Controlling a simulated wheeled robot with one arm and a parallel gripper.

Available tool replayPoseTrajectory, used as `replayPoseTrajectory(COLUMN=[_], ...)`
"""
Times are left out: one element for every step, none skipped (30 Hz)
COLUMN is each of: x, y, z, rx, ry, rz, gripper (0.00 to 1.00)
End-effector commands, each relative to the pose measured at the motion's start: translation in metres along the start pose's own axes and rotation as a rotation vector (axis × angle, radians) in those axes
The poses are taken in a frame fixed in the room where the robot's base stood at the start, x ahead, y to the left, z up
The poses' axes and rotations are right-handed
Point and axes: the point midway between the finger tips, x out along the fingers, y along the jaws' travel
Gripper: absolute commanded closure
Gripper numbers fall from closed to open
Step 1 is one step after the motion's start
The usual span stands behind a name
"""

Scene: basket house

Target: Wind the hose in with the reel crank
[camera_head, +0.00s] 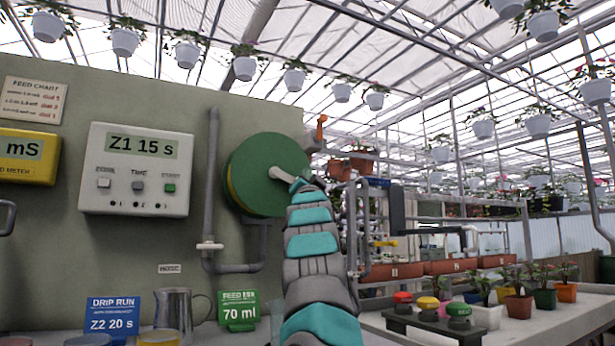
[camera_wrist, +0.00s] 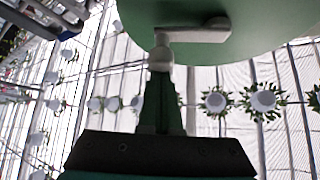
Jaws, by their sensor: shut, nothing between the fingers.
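The hose reel (camera_head: 262,165) is a large green disc in front of the panel; it also fills the top of the wrist view (camera_wrist: 270,25). Its pale grey crank (camera_head: 283,173) points right and slightly down in the head view. The crank arm (camera_wrist: 200,35) and its end grip (camera_wrist: 160,57) show clearly in the wrist view. My gripper (camera_wrist: 161,80) is shut and empty, its tips right at the grip; I cannot tell whether they touch. In the head view my gripper (camera_head: 299,185) is partly hidden by my arm. A yellow edge shows behind the disc; I cannot make out the hose itself.
Grey pipes (camera_head: 212,170) run left of the reel, and an orange-handled valve (camera_head: 320,132) stands at its upper right. A metal jug (camera_head: 174,308) and a green sign (camera_head: 239,310) stand below. A bench (camera_head: 545,322) with potted plants lies to the right.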

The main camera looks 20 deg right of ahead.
Motion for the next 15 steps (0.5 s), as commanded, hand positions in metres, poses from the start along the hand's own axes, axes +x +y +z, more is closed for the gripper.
replayPoseTrajectory(x=[-0.0001,-0.0003,-0.0005,-0.0007,-0.0009,-0.0011,-0.0011,-0.0012,-0.0013,-0.0014,-0.0015,-0.0016,-0.0017,-0.0018,-0.0019], y=[-0.0008,-0.0008,-0.0006,-0.0001,0.0003,0.0006,0.0010,0.0012,0.0014,0.0015,0.0015,0.0015,0.0014,0.0014,0.0013], z=[0.0005,0.0007,0.0005,0.0003,0.0003,0.0005,0.0007,0.0009,0.0013,0.0015,0.0018,0.0023,0.0027,0.0029,0.0033], rx=[0.006,0.009,0.015,0.019,0.022,0.025,0.026,0.028,0.030,0.031,0.033,0.036,0.038,0.040,0.043], ry=[0.000,0.000,0.001,0.002,0.002,0.002,0.001,0.001,0.000,0.000,-0.001,-0.001,-0.002,-0.002,-0.003], rz=[0.002,0.005,0.009,0.014,0.017,0.020,0.022,0.024,0.026,0.028,0.030,0.032,0.034,0.036,0.038], gripper=[1.00,1.00,1.00,1.00,1.00,1.00,1.00,1.00,1.00,1.00,1.00,1.00,1.00,1.00,1.00])
